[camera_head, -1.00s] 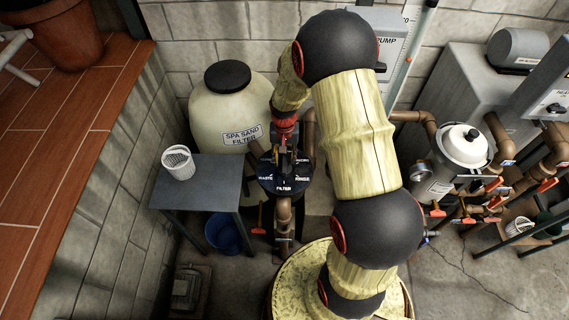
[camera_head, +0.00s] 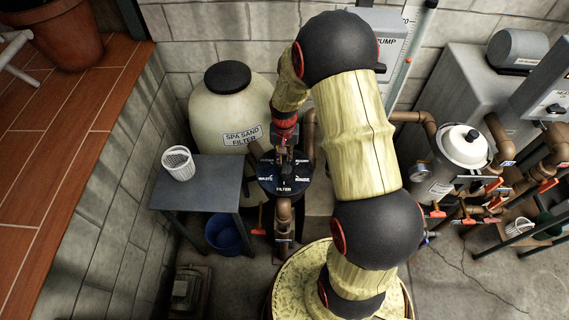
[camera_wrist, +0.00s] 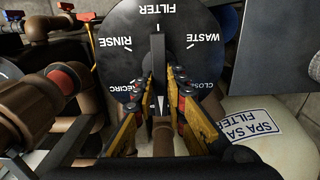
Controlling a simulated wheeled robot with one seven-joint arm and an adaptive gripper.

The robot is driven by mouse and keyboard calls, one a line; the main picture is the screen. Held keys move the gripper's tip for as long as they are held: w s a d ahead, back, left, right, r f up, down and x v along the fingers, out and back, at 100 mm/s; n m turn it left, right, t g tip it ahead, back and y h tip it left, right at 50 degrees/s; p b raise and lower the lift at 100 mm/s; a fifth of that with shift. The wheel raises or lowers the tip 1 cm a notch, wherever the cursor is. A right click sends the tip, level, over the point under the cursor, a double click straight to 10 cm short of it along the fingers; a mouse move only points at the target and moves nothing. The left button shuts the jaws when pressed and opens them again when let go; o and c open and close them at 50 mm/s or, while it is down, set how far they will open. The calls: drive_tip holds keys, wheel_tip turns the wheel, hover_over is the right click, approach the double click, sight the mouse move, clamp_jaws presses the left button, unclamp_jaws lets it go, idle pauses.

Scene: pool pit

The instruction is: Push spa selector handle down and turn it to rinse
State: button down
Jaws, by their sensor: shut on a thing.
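The spa selector is a round black dial (camera_head: 268,184) with white labels, below the spa sand filter in the head view. In the wrist view the dial (camera_wrist: 125,20) shows FILTER, RINSE, WASTE, RECIRC and part of CLOSED. The dark selector handle (camera_wrist: 158,48) points toward FILTER. My gripper (camera_wrist: 160,80) is shut on the handle, one finger on each side. In the head view my gripper (camera_head: 285,158) is over the back part of the dial and hides some labels and much of the handle.
The cream spa sand filter (camera_head: 228,110) stands behind the dial. A grey table (camera_head: 205,190) with a white basket (camera_head: 178,163) is at the left, with a blue bucket (camera_head: 223,234) beneath. Brown pipes (camera_wrist: 32,118) and red-handled valves (camera_wrist: 62,78) lie left in the wrist view.

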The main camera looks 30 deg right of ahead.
drive_tip(key=shift+f+b, duration=0.3)
drive_tip(key=shift+f, duration=0.25)
idle(0.4)
drive_tip(key=m, duration=0.5)
drive_tip(key=shift+m, duration=0.4)
drive_tip(key=m, duration=0.6)
drive_tip(key=c, duration=1.7)
unclamp_jaws()
drive_tip(key=shift+r, duration=0.2)
drive_tip(key=shift+r+p, duration=2.35)
drive_tip(key=shift+r, duration=1)
